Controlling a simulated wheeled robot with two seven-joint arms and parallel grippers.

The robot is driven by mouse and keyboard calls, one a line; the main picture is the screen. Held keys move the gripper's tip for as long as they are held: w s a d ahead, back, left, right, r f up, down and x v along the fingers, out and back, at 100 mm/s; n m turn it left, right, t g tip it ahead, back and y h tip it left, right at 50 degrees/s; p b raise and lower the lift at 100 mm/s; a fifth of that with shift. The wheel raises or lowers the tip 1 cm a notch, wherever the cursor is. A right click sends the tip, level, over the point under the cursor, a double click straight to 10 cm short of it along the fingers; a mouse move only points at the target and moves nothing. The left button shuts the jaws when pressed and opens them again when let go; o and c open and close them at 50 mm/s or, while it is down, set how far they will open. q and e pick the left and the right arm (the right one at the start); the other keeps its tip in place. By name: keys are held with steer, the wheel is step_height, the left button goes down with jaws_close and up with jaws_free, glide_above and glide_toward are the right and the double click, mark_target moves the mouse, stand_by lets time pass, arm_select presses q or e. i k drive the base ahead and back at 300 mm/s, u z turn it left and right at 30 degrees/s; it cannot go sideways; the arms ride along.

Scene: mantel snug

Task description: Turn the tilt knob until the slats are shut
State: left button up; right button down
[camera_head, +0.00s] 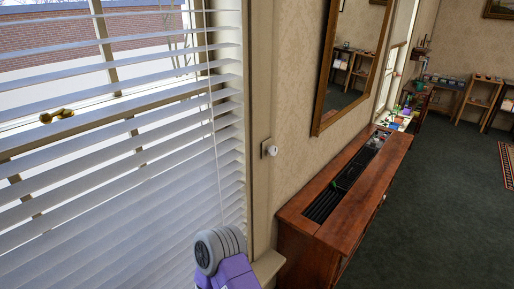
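The white slatted blind (130,190) hangs over the window at the left. Its slats are tilted with gaps between them; outdoors shows through the upper gaps, while the lower slats appear to overlap from this angle. A small white knob (270,148) on a square plate sits on the window frame's right side, beside the blind. I take it for the tilt knob. A thin cord hangs down in front of the slats. A purple and grey part of my arm rises at the bottom centre, below the knob and apart from it. No gripper fingers show.
A long wooden cabinet (292,216) with a dark slotted top stands right of the window, under a wood-framed mirror (350,55). A brass window catch (56,115) shows between the slats. Dark green carpet (440,200) lies open at the right; shelves stand far back.

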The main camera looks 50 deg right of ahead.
mark_target(272, 150)
steer(key=z, duration=1.85)
steer(key=k, duration=1.3)
steer(key=z, duration=0.65)
steer(key=i, duration=2.15)
steer(key=u, duration=1.1)
steer(key=i, duration=0.15)
steer(key=u, duration=0.15)
